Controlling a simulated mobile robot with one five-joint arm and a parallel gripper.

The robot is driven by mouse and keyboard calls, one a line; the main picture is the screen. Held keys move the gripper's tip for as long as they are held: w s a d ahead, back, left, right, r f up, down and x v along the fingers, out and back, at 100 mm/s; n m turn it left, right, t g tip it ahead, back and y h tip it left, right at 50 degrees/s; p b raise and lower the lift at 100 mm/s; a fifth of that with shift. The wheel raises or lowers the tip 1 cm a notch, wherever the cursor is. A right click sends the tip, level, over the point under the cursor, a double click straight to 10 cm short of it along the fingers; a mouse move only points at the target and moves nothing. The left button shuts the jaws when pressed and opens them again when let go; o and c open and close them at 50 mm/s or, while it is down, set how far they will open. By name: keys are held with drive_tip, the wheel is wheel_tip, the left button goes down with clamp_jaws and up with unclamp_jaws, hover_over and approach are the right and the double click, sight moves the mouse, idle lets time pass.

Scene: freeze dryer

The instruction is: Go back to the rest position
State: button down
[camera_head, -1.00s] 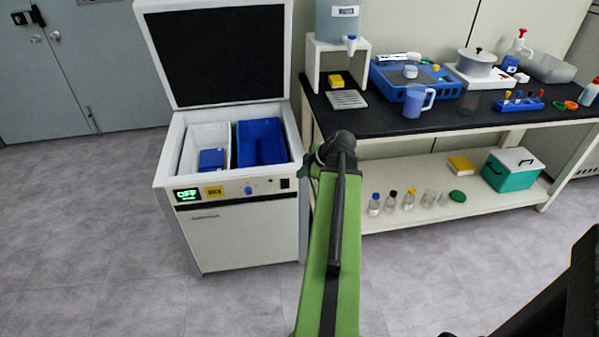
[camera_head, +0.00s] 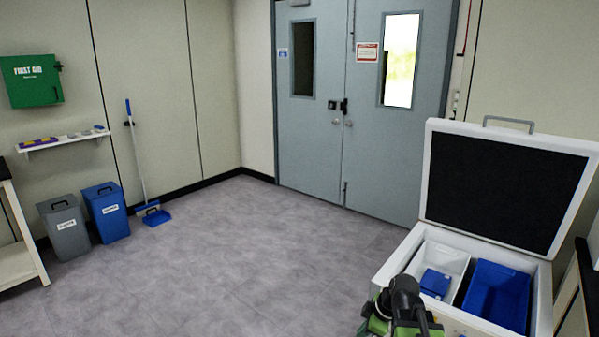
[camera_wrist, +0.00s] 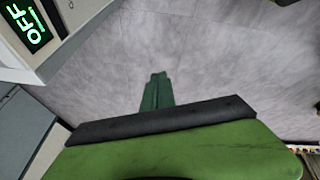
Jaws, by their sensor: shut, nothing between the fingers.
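My gripper (camera_wrist: 158,78) shows in the wrist view as narrow green fingers, shut with nothing between them, above grey floor. In the head view, only a green and black part of my arm shows at the bottom right, in front of the freeze dryer (camera_head: 400,258). The gripper's tips cannot be made out there. The freeze dryer's lid (camera_head: 505,190) stands open. Inside are a white bin (camera_head: 452,262) with a small blue box (camera_head: 435,284) and a blue bin (camera_head: 497,296). The dryer's display (camera_wrist: 30,22) reads OFF in the wrist view.
Grey floor (camera_head: 240,245) is clear in the middle. Double doors (camera_head: 340,110) stand shut at the back. A grey bin (camera_head: 64,228), a blue bin (camera_head: 107,212) and a dustpan (camera_head: 156,216) are by the left wall. A white stand (camera_head: 22,245) is at the left edge.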

drive_tip(key=s+a+f+m+g+h, duration=0.1)
drive_tip(key=s+a+m+g, duration=0.15)
drive_tip(key=a, duration=0.55)
drive_tip(key=s+d+m+h, duration=0.25)
drive_tip(key=s+m, duration=0.25)
drive_tip(key=m, duration=0.5)
wheel_tip(320, 180, up, 14)
drive_tip(key=m+p, duration=0.1)
drive_tip(key=p, duration=1.4)
drive_tip(key=shift+w+d+r+g, duration=0.25)
drive_tip(key=shift+d+g, duration=0.1)
